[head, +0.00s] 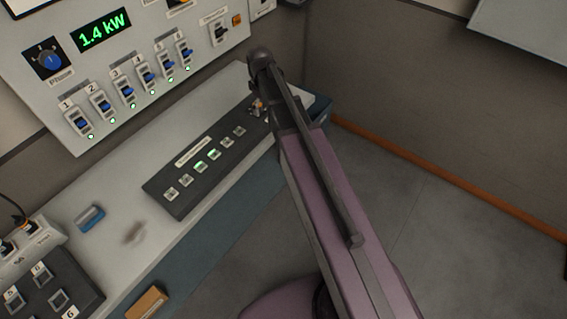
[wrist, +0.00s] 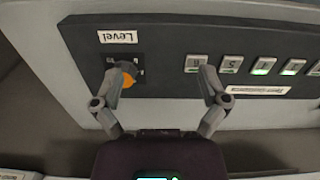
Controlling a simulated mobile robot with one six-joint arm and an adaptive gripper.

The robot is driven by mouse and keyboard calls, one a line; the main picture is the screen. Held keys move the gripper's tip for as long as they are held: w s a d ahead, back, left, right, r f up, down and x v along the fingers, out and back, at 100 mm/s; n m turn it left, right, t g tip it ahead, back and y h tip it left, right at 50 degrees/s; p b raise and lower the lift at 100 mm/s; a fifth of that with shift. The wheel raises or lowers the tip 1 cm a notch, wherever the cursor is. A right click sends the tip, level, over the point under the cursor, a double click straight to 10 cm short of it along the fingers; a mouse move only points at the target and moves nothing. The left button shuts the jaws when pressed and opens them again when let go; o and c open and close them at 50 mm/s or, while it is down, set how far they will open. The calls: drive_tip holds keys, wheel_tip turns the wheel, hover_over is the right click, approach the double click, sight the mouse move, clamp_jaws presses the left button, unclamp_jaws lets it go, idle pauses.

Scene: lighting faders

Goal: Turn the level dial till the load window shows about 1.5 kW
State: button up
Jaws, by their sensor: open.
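The load window (head: 100,31) on the upright panel reads 1.4 kW in green. The level dial (wrist: 128,78) has an orange face and sits on a dark square beside a "Level" label (wrist: 118,37) in the wrist view. In the head view my arm hides most of the dial. My gripper (wrist: 160,71) is open above the dark desk strip. Its left finger is close beside the dial and partly overlaps it in the picture; I cannot tell whether they touch. The right finger is well apart from the dial, near the row of buttons.
The dark strip (head: 181,204) carries several buttons, some lit green. Numbered blue faders (head: 103,103) and a blue knob (head: 49,60) labelled "Phase" are on the panel. A blue object (head: 91,219) lies on the desk. A second button box (head: 40,295) stands lower left.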

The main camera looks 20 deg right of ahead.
drive_tip(key=s+f+m+b, duration=0.3)
drive_tip(key=s+m, duration=0.1)
drive_tip(key=s, duration=0.5)
drive_tip(key=s+f+m+b, duration=0.3)
drive_tip(key=s+f+m, duration=0.1)
drive_tip(key=s, duration=0.6)
drive_tip(key=shift+d+b, duration=0.4)
drive_tip(key=shift+d, duration=0.05)
drive_tip(key=w+r+m+p, duration=0.1)
drive_tip(key=w+r+p, duration=0.2)
drive_tip(key=w, duration=0.7)
drive_tip(key=w+r+m+p, duration=0.2)
drive_tip(key=w+r+p, duration=0.2)
drive_tip(key=w, duration=0.6)
drive_tip(key=w+r+m+p, duration=0.2)
drive_tip(key=w+r+p, duration=0.2)
drive_tip(key=w, duration=0.6)
drive_tip(key=shift+a+r+p, duration=0.2)
drive_tip(key=shift+a+p, duration=0.1)
drive_tip(key=shift+a, duration=0.15)
drive_tip(key=shift+f, duration=0.2)
